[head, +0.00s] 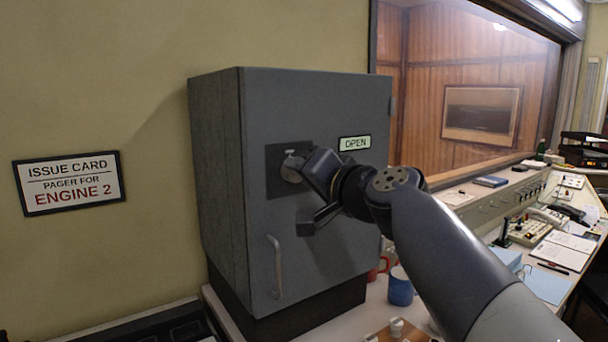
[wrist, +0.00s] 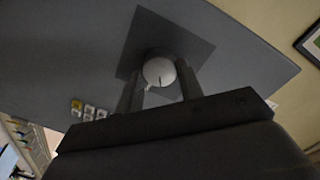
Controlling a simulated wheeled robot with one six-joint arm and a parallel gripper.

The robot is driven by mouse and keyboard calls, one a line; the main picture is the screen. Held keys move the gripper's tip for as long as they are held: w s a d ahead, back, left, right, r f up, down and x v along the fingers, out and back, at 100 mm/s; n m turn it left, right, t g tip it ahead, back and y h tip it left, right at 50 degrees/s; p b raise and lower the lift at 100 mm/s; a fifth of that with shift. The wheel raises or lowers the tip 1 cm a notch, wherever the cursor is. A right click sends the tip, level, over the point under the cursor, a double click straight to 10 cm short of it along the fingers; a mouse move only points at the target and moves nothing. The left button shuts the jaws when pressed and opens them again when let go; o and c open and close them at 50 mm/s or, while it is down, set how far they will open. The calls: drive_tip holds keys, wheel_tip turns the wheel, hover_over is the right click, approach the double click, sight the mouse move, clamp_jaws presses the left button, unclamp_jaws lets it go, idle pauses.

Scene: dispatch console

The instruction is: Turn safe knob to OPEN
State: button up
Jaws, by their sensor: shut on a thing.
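A grey safe (head: 320,110) stands against the wall, its door facing me and closed. A round metallic knob (head: 292,168) sits on a dark square plate (head: 275,183) on the door. An "OPEN" label (head: 354,143) is on the door to the right of the plate. My gripper (head: 300,172) reaches in from the right and is shut on the knob. In the wrist view the pale knob (wrist: 158,72) lies between my two fingers (wrist: 158,92), with a small pointer mark towards its lower left. My gripper partly hides the knob in the head view.
A vertical door handle (head: 276,266) is low on the safe. A blue mug (head: 400,287) and a red mug (head: 379,268) stand on the counter by the safe. A wall sign (head: 68,183) reads "ISSUE CARD PAGER FOR ENGINE 2". A desk with telephones and papers (head: 562,250) is at the right.

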drive_tip(key=m, duration=0.5)
drive_tip(key=shift+m+y+p, duration=0.3)
idle(0.4)
drive_tip(key=o, duration=1)
drive_tip(key=shift+d, duration=0.1)
drive_tip(key=b+v, duration=0.2)
drive_tip(key=v, duration=0.8)
drive_tip(key=shift+s+d+r, duration=0.2)
drive_tip(key=shift+s, duration=0.1)
